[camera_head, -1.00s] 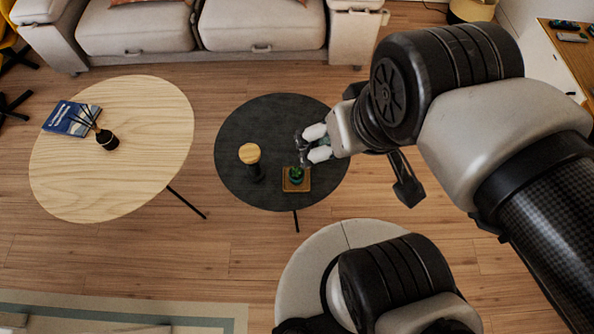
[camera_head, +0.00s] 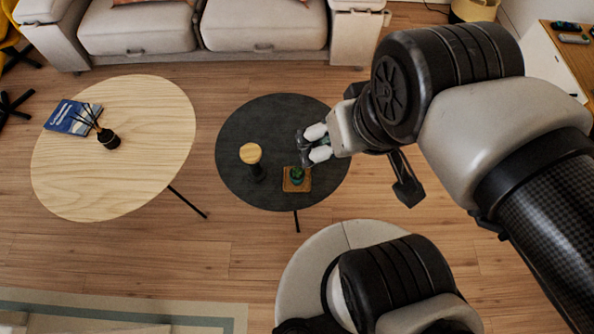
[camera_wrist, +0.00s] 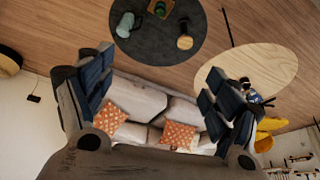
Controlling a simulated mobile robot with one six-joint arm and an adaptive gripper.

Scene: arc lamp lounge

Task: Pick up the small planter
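The small planter (camera_head: 297,175) is a teal pot with a green plant. It stands on a square wooden tray (camera_head: 306,185) near the front edge of the dark round table.
The dark table (camera_head: 240,125) also bears a wooden-topped dark object (camera_head: 251,155) left of the planter. A teal mug-like object (camera_wrist: 125,24) shows in the wrist view. A pale oval table (camera_head: 120,180) stands left, a sofa (camera_head: 262,30) behind. Open floor lies between the tables.

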